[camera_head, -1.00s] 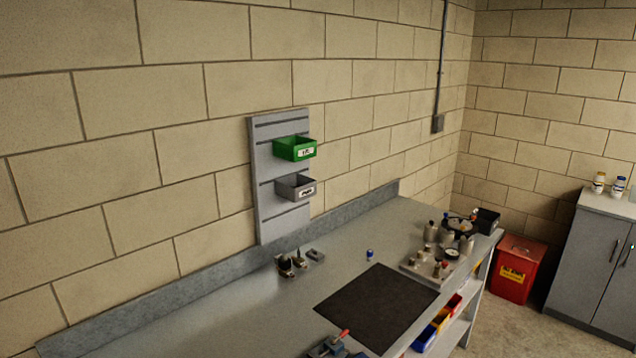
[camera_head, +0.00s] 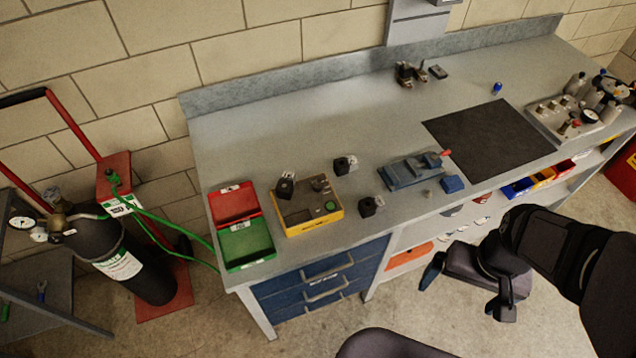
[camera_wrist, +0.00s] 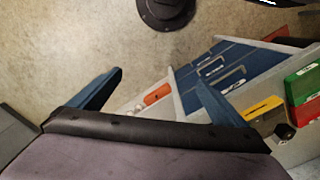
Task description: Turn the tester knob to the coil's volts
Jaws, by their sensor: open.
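The tester (camera_head: 308,207), a yellow-sided box with a grey-brown top, sits on the bench near its front left. A dark knob-like part (camera_head: 320,183) and a green spot are on its top; the setting is too small to read. A black coil-like block (camera_head: 285,187) is at the tester's left back. Two similar blocks, one behind (camera_head: 345,165) and one at the right (camera_head: 371,206), stand on the bench. My gripper (camera_head: 470,285) is open and empty, in front of the bench, apart from the tester. In the wrist view my gripper (camera_wrist: 155,95) shows two blue fingers; the yellow tester (camera_wrist: 262,108) is at the right.
A red and green open case (camera_head: 243,251) lies left of the tester. A blue vise (camera_head: 410,170) and a black mat (camera_head: 485,140) are to the right. Blue drawers (camera_head: 320,280) are below. A gas cylinder cart (camera_head: 135,265) with a green hose stands left of the bench.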

